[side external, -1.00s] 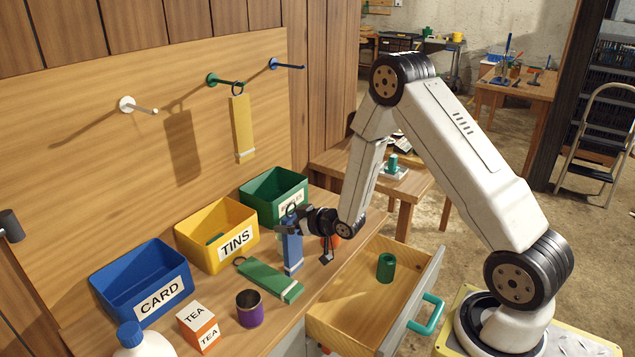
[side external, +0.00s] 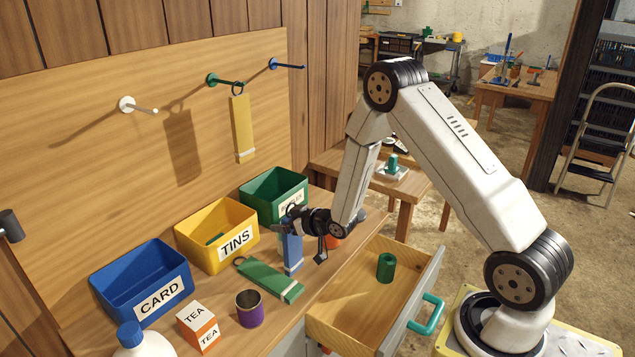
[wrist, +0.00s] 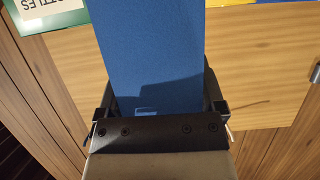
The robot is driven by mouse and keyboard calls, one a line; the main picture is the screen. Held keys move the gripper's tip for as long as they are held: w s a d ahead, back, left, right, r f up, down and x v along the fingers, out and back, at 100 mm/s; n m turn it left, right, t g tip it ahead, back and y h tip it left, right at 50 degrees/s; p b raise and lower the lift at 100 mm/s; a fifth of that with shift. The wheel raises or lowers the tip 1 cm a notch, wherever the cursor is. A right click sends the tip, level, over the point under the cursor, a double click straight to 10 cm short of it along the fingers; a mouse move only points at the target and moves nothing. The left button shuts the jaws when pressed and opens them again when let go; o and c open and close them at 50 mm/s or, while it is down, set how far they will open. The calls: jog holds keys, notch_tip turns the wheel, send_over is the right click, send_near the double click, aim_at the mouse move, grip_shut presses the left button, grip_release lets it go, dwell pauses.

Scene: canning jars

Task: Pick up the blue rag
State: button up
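The blue rag (side external: 292,255) hangs upright, with a ring at its top and a pale band near its lower end, beside the green bin at the bench's far end. My gripper (side external: 284,226) is at its upper part and is shut on it. In the wrist view the blue rag (wrist: 155,55) fills the space between the fingers and runs up out of the frame. The fingers' contact with the cloth is mostly hidden. Whether the lower end touches the bench I cannot tell.
A green rag (side external: 268,280) lies flat on the bench. Blue (side external: 118,300), yellow (side external: 205,255) and green (side external: 258,203) bins stand along the board. A yellow rag (side external: 242,130) hangs on the green hook; the blue hook (side external: 287,66) is empty. An open drawer (side external: 350,305) holds a green cylinder.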

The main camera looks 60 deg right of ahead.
grip_shut()
jog(key=shift+r, duration=0.1)
notch_tip(320, 180, up, 10)
dwell(0.7)
dwell(0.5)
